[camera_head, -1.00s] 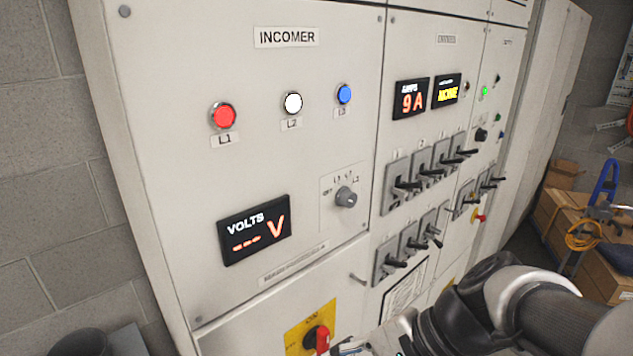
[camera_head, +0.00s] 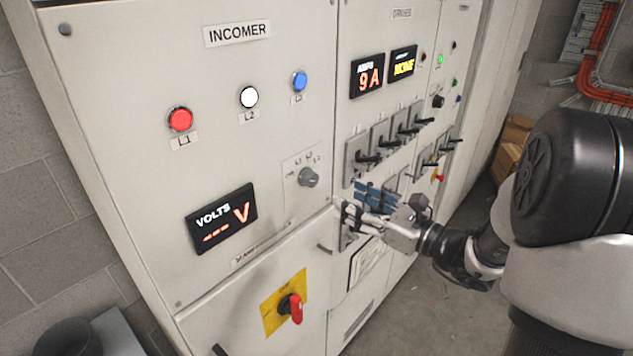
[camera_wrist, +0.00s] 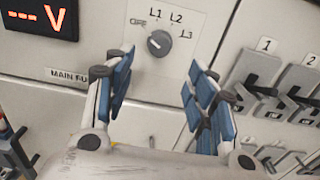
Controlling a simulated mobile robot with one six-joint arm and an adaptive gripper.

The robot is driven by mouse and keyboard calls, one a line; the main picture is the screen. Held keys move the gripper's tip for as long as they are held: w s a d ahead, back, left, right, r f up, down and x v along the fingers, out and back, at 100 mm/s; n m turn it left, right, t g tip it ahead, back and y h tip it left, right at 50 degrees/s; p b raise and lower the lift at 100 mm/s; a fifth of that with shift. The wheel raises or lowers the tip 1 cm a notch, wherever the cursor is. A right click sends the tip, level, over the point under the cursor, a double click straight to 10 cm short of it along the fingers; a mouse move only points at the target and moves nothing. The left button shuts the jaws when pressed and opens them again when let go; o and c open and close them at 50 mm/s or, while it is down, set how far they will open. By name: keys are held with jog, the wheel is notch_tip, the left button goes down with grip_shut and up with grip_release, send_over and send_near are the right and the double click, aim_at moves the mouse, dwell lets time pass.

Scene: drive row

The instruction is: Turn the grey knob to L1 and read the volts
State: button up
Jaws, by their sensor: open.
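The grey knob (camera_head: 308,177) sits on the INCOMER panel, right of the VOLTS display (camera_head: 221,217). In the wrist view the knob (camera_wrist: 159,43) has OFF, L1, L2 and L3 around it. Its pale mark leans to the upper left, toward the OFF side. The VOLTS display shows dashes and a V; part of it shows in the wrist view (camera_wrist: 40,17). My gripper (camera_head: 360,203) is open and empty, below and right of the knob in the head view. Its blue-padded fingers (camera_wrist: 160,78) are apart, with the knob above and between their tips in the wrist view.
Black-handled switches (camera_head: 368,157) stick out right of the knob, close to my gripper. A red rotary handle (camera_head: 296,308) on a yellow plate and a small door handle (camera_head: 325,249) are below. Red, white and blue lamps (camera_head: 249,97) are above. Open floor lies right of the cabinet.

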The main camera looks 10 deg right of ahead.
aim_at(315, 181)
jog(key=x, duration=1)
jog(key=shift+w+a, duration=0.2)
jog(key=shift+w, duration=0.05)
jog(key=shift+c, duration=0.6)
jog(key=c, duration=1)
